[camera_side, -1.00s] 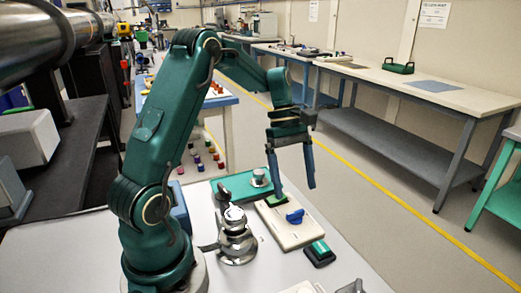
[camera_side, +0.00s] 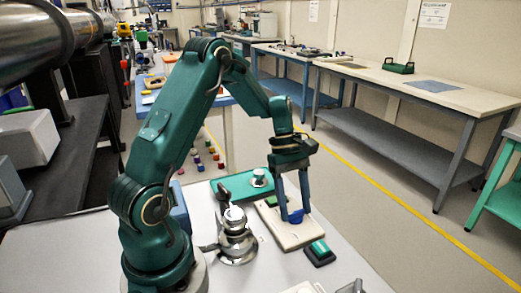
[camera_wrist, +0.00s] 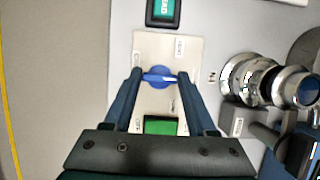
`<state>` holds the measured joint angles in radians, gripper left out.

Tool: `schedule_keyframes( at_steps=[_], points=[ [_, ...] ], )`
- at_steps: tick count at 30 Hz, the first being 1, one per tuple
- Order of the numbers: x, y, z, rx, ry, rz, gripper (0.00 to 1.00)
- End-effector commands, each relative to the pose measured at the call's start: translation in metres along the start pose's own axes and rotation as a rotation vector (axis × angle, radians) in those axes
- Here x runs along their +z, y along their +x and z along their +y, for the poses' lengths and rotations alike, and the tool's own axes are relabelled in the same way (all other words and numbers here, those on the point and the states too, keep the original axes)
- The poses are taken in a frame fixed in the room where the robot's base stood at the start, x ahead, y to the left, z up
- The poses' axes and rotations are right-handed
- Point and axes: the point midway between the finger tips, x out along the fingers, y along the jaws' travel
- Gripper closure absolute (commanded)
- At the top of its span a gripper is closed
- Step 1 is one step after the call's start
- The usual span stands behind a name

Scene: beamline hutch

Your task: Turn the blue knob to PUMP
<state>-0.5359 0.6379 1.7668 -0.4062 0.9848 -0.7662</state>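The blue knob (camera_side: 296,216) sits on a cream panel (camera_side: 290,236) on the bench. In the wrist view the knob (camera_wrist: 159,77) shows a pale bar lying roughly across the picture. Small labels stand around it on the panel (camera_wrist: 152,45), too small to read surely. My gripper (camera_side: 297,215) points down at the knob, its fingers lowered around it. In the wrist view the fingertips (camera_wrist: 160,74) stand on the knob's left and right sides, apart, with little gap. Contact cannot be told. The side view partly hides the knob behind a finger.
A green block (camera_wrist: 160,125) sits on the same panel. A dark-framed green button (camera_side: 320,251) lies beside the panel. A metal fixture (camera_side: 236,238) stands to the left, near my arm. A green tray (camera_side: 228,187) with a metal piece is behind.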

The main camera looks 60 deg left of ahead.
Motion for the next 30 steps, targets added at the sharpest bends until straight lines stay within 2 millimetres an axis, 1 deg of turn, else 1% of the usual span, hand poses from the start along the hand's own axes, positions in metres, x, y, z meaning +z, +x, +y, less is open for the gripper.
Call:
schedule_keyframes(
  at_steps=[1, 2, 8, 14, 20, 30],
  points=[
    [0.0000, -0.0002, -0.0001, 0.000, 0.000, 0.000, 0.93],
    [0.0000, -0.0002, -0.0001, 0.000, 0.000, 0.000, 0.98],
    [-0.0001, -0.0003, 0.0001, -0.005, 0.013, 0.001, 0.98],
    [-0.0002, -0.0001, 0.0007, -0.033, 0.078, 0.000, 0.98],
    [-0.0003, -0.0002, 0.0019, -0.087, 0.212, 0.002, 0.98],
    [0.0005, 0.0000, 0.0038, -0.210, 0.507, 0.002, 0.98]
  ],
)
